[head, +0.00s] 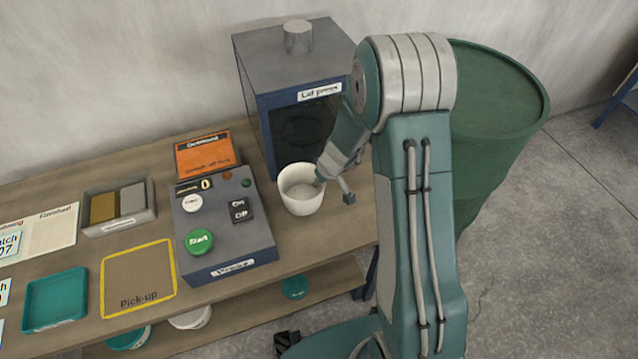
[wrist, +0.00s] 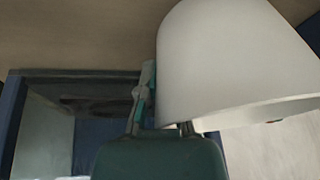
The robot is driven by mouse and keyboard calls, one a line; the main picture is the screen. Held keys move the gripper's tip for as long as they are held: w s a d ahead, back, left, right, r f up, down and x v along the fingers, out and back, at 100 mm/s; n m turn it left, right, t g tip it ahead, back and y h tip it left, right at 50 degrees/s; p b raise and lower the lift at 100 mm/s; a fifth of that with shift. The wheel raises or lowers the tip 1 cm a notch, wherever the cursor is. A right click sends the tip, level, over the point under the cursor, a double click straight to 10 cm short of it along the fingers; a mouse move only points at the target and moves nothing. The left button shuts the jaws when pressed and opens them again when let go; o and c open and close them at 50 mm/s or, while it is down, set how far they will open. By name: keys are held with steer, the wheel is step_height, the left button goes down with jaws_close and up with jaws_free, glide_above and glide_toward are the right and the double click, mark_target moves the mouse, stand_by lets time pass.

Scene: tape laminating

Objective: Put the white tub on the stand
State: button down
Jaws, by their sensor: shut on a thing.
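The white tub (head: 301,196) is open-topped and roughly upright in front of the dark opening of the lid press (head: 297,75). My gripper (head: 322,177) is shut on the right side of the tub, at its wall near the rim. In the wrist view the tub (wrist: 235,65) fills the upper right, with one gripper finger (wrist: 146,98) along its left side; the other finger is hidden. I cannot tell whether the tub's bottom touches the bench. No stand can be made out for certain; the inside of the press is dark.
A grey control box (head: 222,225) with a green Start button stands left of the tub. An orange card (head: 206,154), a grey bin (head: 119,208), a yellow-framed Pick-up area (head: 138,278) and a teal tray (head: 56,300) lie farther left. A green barrel (head: 495,120) stands right.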

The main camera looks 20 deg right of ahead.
steer(key=shift+f, duration=0.65)
steer(key=shift+a, duration=0.1)
steer(key=c, duration=0.8)
jaws_free()
steer(key=shift+a, duration=0.1)
steer(key=shift+r, duration=0.1)
